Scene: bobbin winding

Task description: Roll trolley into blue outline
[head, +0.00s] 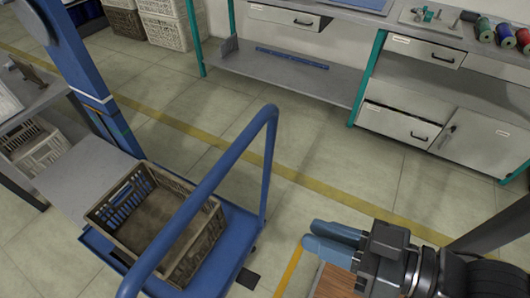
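The blue trolley (235,225) stands at lower centre, its tubular push handle (270,155) rising toward me and running out of the bottom edge. A brown slatted crate (207,232) sits on its deck and looks empty. My gripper (325,239) is at lower right, to the right of the trolley and apart from its handle. Its two blue fingers point left and lie close together in this view; I cannot tell whether there is a gap. I see nothing held in it. No blue floor outline is visible.
A grey workbench with drawers (410,125) and thread spools (505,35) stands at the back right. White crates (165,30) are at the back left. A blue post (75,60) and grey shelving (40,100) stand left. Tiled floor with a yellow line (200,133) is clear behind the trolley.

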